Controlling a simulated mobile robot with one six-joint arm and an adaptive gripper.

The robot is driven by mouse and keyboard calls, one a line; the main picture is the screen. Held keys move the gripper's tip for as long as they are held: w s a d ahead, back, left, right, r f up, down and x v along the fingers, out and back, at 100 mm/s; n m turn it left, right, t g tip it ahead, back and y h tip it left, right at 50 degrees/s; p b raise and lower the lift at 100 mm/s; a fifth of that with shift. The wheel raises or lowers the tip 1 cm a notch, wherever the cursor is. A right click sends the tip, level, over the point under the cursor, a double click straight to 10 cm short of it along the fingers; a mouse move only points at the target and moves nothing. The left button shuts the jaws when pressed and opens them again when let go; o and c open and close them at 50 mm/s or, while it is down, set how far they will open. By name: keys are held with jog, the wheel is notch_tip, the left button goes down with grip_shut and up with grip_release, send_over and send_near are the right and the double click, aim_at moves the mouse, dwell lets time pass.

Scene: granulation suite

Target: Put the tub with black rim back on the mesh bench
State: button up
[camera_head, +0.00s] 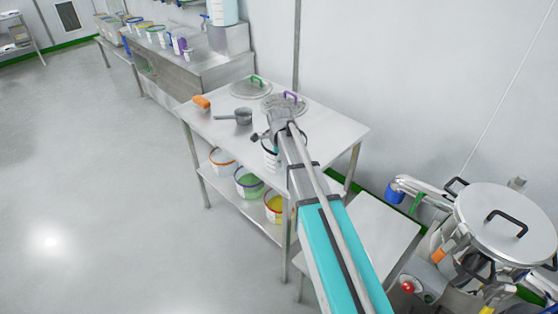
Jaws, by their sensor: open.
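A white tub with a dark rim (269,158) stands on the steel table (335,130), mostly hidden behind my arm. Its dark rim shows on both sides of the arm. My gripper (270,138) is at the arm's far end, over or beside this tub. The jaws are open, but the arm covers most of them and I cannot tell whether they touch the tub. A long bench (185,75) runs along the wall at the upper left, with several tubs on it. I cannot make out a mesh surface on it.
A steel vessel (505,225) is at right. Left floor is clear.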

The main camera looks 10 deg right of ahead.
notch_tip(320, 180, up, 12)
jog(key=p, duration=1.2)
jog(key=shift+s, duration=0.35)
jog(key=shift+a+r, duration=0.1)
jog(key=shift+s, duration=0.15)
jog(key=s+d+n, duration=0.1)
jog(key=s+n, duration=0.9)
jog(key=s, duration=0.1)
jog(key=s+d+n, duration=0.2)
jog(key=s+n, duration=0.9)
jog(key=shift+d+n+g, duration=0.3)
jog(key=shift+g, duration=0.1)
jog(key=shift+d, duration=0.1)
